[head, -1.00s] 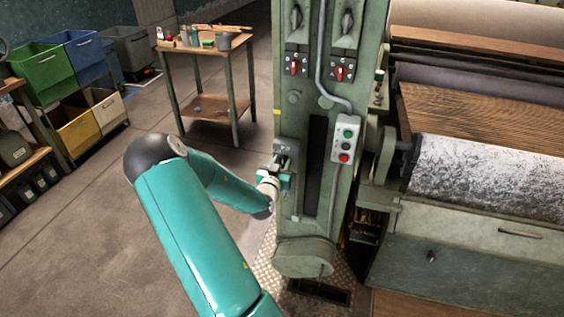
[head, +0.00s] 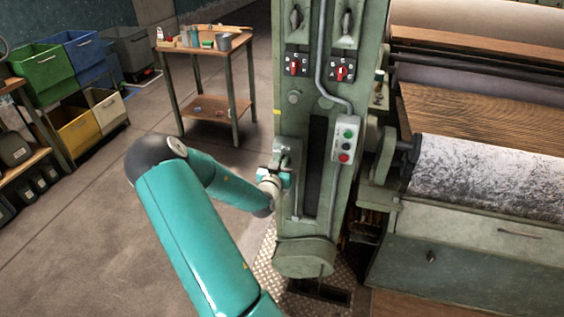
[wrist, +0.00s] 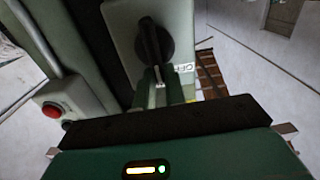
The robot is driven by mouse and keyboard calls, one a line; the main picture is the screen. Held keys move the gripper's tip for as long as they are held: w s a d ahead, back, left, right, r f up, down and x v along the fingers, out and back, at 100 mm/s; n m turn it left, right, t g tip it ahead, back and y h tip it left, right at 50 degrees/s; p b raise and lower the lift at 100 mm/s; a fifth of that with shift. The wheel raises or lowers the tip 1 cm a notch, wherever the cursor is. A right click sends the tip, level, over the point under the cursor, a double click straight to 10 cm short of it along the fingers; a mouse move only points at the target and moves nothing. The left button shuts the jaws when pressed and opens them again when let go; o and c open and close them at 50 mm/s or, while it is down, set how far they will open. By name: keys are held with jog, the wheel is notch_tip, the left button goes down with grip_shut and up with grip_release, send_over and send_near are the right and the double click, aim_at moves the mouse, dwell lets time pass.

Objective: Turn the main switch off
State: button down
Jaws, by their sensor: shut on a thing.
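The main switch (wrist: 152,42) is a black rotary knob on a pale grey-green box, seen close up in the wrist view. A white OFF label (wrist: 184,68) sits on the box to the knob's lower right. My gripper (wrist: 161,88) has its fingers together at the knob's lower end, shut on it. In the head view, my gripper (head: 273,175) is at the small switch box (head: 284,150) on the left side of the green machine column. The knob is hidden there by the gripper and box.
The green column (head: 290,122) carries two red rotary switches and a push-button box (head: 344,140), whose red button (wrist: 52,110) also shows in the wrist view. Rollers (head: 480,180) stand to the right. A work table (head: 205,60) and bins stand behind, with open floor between.

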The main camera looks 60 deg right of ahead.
jog(key=shift+w+a+f+n, duration=0.1)
jog(key=shift+w+f+n, duration=0.35)
jog(key=shift+n, duration=2.45)
jog(key=shift+w+d+f+n, duration=0.1)
jog(key=shift+w+f+n, duration=0.3)
jog(key=shift+n, duration=2.5)
jog(key=shift+w+a+f+n, duration=0.1)
jog(key=shift+w+f+n, duration=0.3)
jog(key=shift+n, duration=2.5)
jog(key=shift+s+f, duration=0.1)
jog(key=shift+s, duration=0.05)
jog(key=c, duration=1.5)
grip_release()
jog(key=shift+c, duration=0.2)
jog(key=shift+o, duration=0.4)
